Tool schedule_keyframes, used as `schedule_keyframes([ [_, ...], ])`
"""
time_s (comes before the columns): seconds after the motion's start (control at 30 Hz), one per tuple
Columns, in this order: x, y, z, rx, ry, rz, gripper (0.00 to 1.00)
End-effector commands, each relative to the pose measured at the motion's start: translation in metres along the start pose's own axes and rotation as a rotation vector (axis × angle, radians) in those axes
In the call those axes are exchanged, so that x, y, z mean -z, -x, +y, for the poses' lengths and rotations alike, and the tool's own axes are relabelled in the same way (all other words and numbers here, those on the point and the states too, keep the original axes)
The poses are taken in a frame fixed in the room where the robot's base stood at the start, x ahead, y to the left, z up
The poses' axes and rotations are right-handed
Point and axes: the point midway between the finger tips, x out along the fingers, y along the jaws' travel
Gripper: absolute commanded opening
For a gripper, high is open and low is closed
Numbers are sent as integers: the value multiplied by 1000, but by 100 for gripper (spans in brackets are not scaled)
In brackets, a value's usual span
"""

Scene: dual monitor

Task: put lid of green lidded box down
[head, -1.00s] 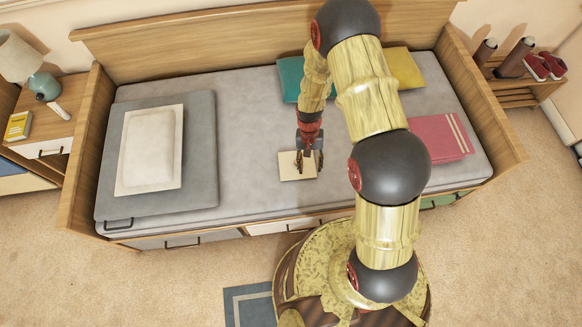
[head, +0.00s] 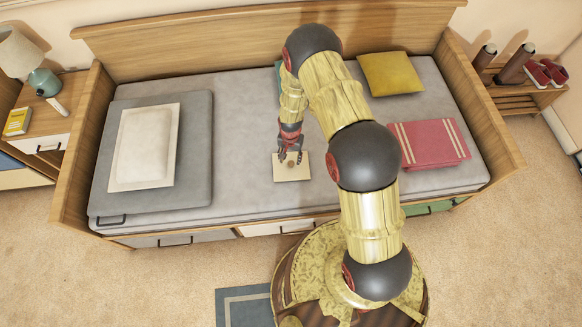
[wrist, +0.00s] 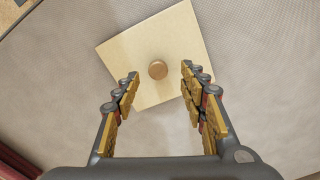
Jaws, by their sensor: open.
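The lid is a flat, pale square panel with a round brown knob at its middle. It lies on the grey mattress (head: 240,130) in the head view, and the lid (head: 291,173) sits right by my gripper (head: 290,157). In the wrist view the lid (wrist: 180,90) fills the upper middle, and its knob (wrist: 158,69) lies beyond the fingertips. My gripper (wrist: 160,85) is open, with nothing between its fingers. I cannot make out the green box itself.
A grey folded mat with a cream pillow (head: 143,145) lies at the left of the bed. A yellow pillow (head: 390,73) and a red striped towel (head: 432,144) lie at the right. A wooden headboard (head: 260,35) stands behind. Bare mattress surrounds the lid.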

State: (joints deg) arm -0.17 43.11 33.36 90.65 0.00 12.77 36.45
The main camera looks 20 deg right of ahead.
Motion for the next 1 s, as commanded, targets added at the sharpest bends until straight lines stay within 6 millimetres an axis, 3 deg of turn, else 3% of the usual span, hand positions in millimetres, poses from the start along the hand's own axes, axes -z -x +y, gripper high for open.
schedule_keyframes([
  [0.1,-1,-22,3,-1,0,-2,42],
  [0.27,-1,-39,3,-2,0,-2,42],
  [0.5,-1,-39,3,-1,1,-1,42],
  [1.0,-1,-39,3,-2,1,-1,14],
])
